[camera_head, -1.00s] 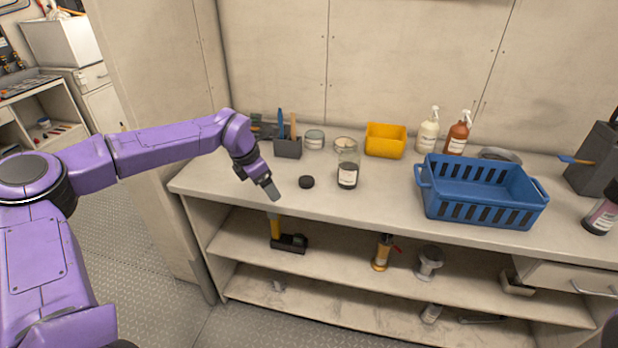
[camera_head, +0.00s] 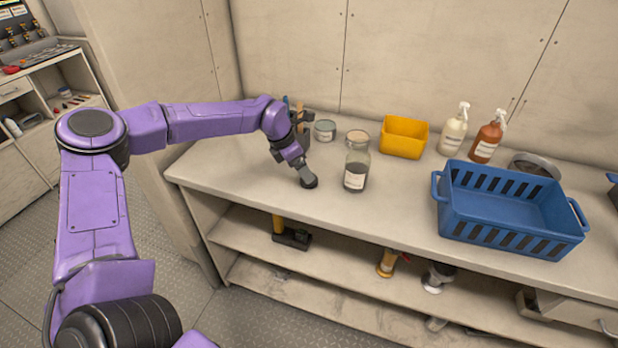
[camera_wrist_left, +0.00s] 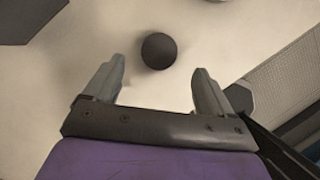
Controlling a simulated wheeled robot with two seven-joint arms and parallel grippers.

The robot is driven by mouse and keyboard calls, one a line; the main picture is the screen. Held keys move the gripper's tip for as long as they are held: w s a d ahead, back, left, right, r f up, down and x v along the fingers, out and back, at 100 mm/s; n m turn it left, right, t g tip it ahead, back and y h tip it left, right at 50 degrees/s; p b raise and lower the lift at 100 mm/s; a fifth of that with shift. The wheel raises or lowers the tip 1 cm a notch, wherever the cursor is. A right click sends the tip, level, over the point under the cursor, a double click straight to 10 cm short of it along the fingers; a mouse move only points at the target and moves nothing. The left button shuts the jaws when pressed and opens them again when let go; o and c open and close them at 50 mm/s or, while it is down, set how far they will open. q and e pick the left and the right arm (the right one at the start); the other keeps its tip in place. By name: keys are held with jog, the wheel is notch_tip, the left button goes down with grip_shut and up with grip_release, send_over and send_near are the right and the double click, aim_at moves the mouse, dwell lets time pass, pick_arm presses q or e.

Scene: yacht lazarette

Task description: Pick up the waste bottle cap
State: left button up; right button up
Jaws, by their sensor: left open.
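The waste bottle cap (camera_head: 310,183) is a small round black cap lying on the counter, left of the glass jar. In the left wrist view the cap (camera_wrist_left: 159,51) lies just beyond the fingertips, roughly centred between the two fingers and clear of both. My left gripper (camera_head: 303,178) is right at the cap from the left and partly covers it in the head view. In the left wrist view the left gripper (camera_wrist_left: 160,78) is open and empty. My right gripper is not in view.
A glass jar (camera_head: 356,166) with dark contents stands close right of the cap. Behind are a grey-green tin (camera_head: 325,130) and a yellow bin (camera_head: 403,137). The counter's front strip (camera_head: 270,205) is clear.

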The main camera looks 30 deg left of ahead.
pick_arm(q)
jog(key=p+x, duration=0.1)
jog(key=x, duration=0.3)
jog(key=shift+w+d+f, duration=0.15)
jog(key=shift+w+f, duration=0.1)
jog(key=shift+f, duration=0.35)
jog(key=c, duration=1.1)
notch_tip(320, 180, up, 10)
jog(key=b, duration=0.2)
